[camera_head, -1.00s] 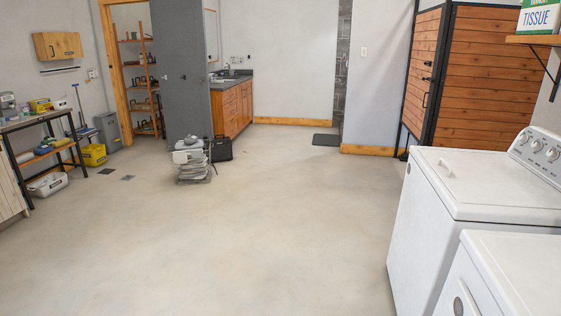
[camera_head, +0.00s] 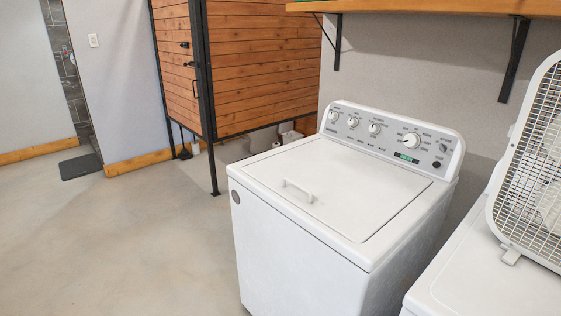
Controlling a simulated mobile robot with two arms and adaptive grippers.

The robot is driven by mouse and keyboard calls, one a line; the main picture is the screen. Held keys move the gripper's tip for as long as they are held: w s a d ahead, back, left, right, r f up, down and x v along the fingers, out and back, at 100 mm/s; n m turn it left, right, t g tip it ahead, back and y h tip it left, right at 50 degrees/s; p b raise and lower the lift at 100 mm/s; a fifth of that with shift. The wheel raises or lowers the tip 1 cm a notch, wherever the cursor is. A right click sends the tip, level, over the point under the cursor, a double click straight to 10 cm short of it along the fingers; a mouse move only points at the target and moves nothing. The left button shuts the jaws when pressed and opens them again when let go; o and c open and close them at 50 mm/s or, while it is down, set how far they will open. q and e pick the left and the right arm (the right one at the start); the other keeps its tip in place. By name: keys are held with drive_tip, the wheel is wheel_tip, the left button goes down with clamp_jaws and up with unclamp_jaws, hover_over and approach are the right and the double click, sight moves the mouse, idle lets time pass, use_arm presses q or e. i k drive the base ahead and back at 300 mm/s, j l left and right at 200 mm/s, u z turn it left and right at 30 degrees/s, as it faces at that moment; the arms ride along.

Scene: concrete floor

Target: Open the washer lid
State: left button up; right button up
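The white washer (camera_head: 300,235) stands right of the middle, against the back wall. Its lid (camera_head: 345,190) lies flat and closed on top. A small white handle (camera_head: 298,190) sticks up near the lid's front left edge. The control panel (camera_head: 390,138) with several knobs rises behind the lid. Neither of my grippers shows in this view.
A second white appliance (camera_head: 490,275) stands close on the right, with a white box fan (camera_head: 535,165) on it. A wooden shelf (camera_head: 440,8) on black brackets hangs above. A wood-slat cabinet (camera_head: 250,65) stands behind to the left. The concrete floor (camera_head: 120,240) at left is clear.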

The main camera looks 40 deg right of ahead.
sight(355, 194)
drive_tip(key=i+z, duration=0.35)
drive_tip(key=i, duration=0.2)
drive_tip(key=i+j+z, duration=0.25)
drive_tip(key=i+z, duration=0.15)
drive_tip(key=i, duration=0.15)
